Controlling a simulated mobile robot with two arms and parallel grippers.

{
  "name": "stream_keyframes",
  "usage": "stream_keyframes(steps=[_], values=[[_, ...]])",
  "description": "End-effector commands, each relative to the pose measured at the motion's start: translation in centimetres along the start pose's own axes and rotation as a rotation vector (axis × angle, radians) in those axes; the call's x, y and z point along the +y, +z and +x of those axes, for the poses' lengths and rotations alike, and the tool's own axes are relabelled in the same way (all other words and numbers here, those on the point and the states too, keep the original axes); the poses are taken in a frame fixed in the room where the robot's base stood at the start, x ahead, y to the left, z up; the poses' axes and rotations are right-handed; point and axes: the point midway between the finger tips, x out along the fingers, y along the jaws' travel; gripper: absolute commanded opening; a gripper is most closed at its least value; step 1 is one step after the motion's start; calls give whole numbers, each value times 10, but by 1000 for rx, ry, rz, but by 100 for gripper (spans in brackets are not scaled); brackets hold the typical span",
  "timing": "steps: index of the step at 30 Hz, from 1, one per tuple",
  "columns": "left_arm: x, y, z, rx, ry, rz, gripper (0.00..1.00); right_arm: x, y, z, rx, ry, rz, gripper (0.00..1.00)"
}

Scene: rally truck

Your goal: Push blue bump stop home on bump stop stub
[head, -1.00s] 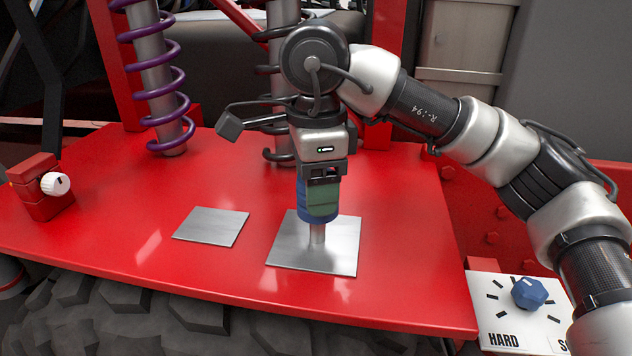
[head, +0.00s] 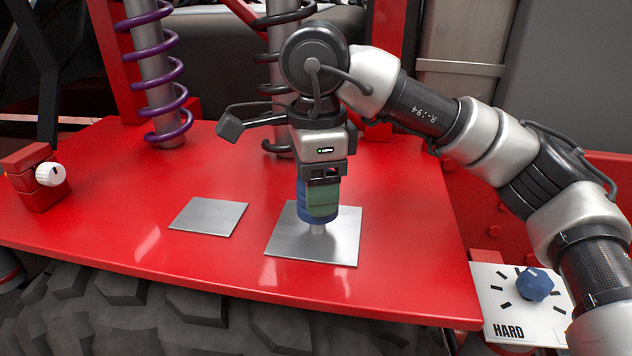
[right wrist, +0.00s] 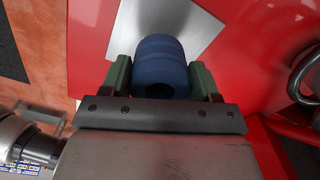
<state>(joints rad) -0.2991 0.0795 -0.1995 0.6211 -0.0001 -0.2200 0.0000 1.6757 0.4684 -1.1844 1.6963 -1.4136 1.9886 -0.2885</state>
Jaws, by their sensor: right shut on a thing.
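The blue bump stop (head: 304,212) is upright between the green finger pads of my right gripper (head: 321,203). The gripper is shut on it and points down. In the right wrist view the bump stop (right wrist: 160,65) shows as a ribbed blue cylinder between the two fingers. The metal bump stop stub (head: 317,229) rises from a square steel plate (head: 340,247). The stop sits in line over the stub, with a short length of stub showing below it. How far the stub reaches into the stop is hidden. My left gripper is not in view.
A second bare steel plate (head: 208,216) lies left on the red panel (head: 150,235). A purple coil spring (head: 168,95) and a dark spring stand behind. A red block with a white knob (head: 50,174) is at left; a blue dial (head: 535,284) is at lower right.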

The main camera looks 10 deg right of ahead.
Motion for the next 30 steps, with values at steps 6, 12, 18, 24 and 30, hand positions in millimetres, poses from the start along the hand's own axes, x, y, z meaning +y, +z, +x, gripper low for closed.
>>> stream_keyframes(steps=[6,12,18,24,30], values=[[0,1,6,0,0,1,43,0,0,7,0,0,0,33],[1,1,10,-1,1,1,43,0,0,12,0,0,0,33],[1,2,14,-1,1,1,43,0,0,17,0,0,0,33],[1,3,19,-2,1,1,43,0,0,22,0,0,0,33],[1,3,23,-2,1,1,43,0,0,27,0,0,0,33]])
